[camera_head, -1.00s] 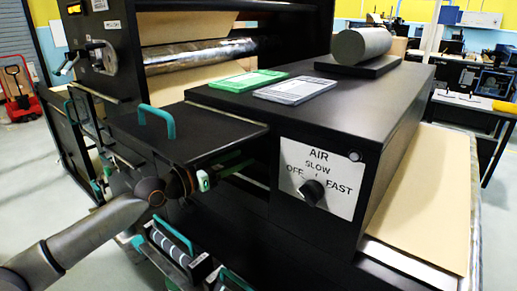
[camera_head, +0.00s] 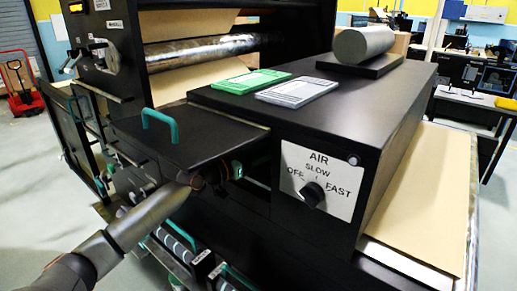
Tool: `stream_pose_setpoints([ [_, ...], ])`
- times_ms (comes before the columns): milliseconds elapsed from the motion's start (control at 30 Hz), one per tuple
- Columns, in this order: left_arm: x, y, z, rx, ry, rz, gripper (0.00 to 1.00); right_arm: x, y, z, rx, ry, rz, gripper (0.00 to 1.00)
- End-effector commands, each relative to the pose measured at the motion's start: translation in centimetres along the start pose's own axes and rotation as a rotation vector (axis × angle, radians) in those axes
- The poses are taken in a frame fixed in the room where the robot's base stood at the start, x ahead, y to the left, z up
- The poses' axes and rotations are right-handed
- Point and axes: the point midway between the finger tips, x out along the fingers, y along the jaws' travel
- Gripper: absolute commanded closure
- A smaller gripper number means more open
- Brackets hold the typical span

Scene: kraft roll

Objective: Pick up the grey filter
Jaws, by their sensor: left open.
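A flat grey rectangular piece (camera_head: 297,91) with a pale printed label lies on the black machine top (camera_head: 360,110); it looks like the grey filter. A similar green piece (camera_head: 250,81) lies beside it on the left. My left gripper (camera_head: 231,172) is open, low at the dark gap between the lidded box and the machine's front panel. It is well below and left of the grey piece and apart from it. Its fingers are dark and partly hidden, and a small teal part shows there. My right gripper is not in view.
A black lid (camera_head: 185,140) with a teal handle (camera_head: 160,122) is above my left gripper. The AIR panel (camera_head: 320,181) with its knob is to the right. A grey cylinder (camera_head: 363,44) rests on a black block behind the flat pieces.

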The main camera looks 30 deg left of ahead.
Motion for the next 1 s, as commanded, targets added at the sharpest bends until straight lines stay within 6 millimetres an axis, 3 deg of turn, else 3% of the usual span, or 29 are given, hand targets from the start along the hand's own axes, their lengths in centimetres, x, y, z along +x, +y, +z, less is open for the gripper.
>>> stream_pose_setpoints([
  [200,2.3,0.0,0.0,-0.002,0.000,0.000,0.49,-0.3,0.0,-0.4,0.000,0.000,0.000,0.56],
  [533,2.7,0.0,0.1,0.001,-0.001,0.001,0.49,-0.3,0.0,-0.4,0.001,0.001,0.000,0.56],
  [1000,2.7,0.0,0.0,0.000,0.000,0.000,1.00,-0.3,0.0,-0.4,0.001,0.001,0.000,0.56],
])
